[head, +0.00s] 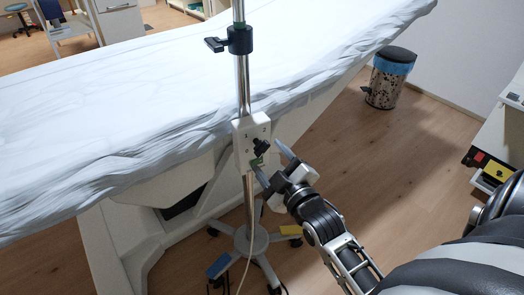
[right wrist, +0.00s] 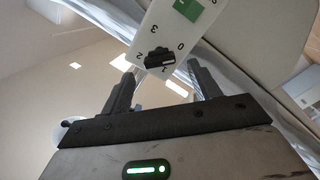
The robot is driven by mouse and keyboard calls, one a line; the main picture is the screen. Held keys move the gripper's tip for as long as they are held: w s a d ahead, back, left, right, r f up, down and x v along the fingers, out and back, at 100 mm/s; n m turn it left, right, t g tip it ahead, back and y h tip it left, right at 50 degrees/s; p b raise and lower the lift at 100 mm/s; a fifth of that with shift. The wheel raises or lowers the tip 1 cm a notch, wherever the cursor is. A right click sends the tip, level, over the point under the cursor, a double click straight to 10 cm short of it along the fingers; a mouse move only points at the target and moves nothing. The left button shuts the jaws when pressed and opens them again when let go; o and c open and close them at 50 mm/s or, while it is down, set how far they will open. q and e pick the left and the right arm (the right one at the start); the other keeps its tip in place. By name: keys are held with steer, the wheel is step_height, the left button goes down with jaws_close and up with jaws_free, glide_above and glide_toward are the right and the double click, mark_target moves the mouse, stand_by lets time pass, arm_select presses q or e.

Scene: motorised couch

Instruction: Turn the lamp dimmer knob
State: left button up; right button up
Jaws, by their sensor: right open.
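The lamp dimmer knob (head: 260,146) is black and sits on a white control box (head: 238,130) fixed to a chrome pole. In the right wrist view the knob (right wrist: 159,58) shows on the white panel (right wrist: 185,38), ringed by the printed numbers 0 to 3, near a green patch. My right gripper (head: 273,167) is open, just right of and below the knob in the head view. In the right wrist view its two fingers (right wrist: 160,85) are spread, with the knob beyond the gap between them. No contact shows. My left gripper is not in view.
The chrome pole (head: 242,85) carries a black clamp (head: 238,40) and stands on a wheeled base (head: 238,245). A couch with a white sheet (head: 120,100) lies behind it. A speckled bin (head: 388,80) stands at the back right. Wooden floor (head: 345,150) is clear between.

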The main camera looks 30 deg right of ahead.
mark_target(263, 151)
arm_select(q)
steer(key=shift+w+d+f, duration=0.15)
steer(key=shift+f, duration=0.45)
arm_select(e)
steer(key=shift+w+d, duration=0.2)
steer(key=shift+w, duration=2.05)
steer(key=c, duration=1)
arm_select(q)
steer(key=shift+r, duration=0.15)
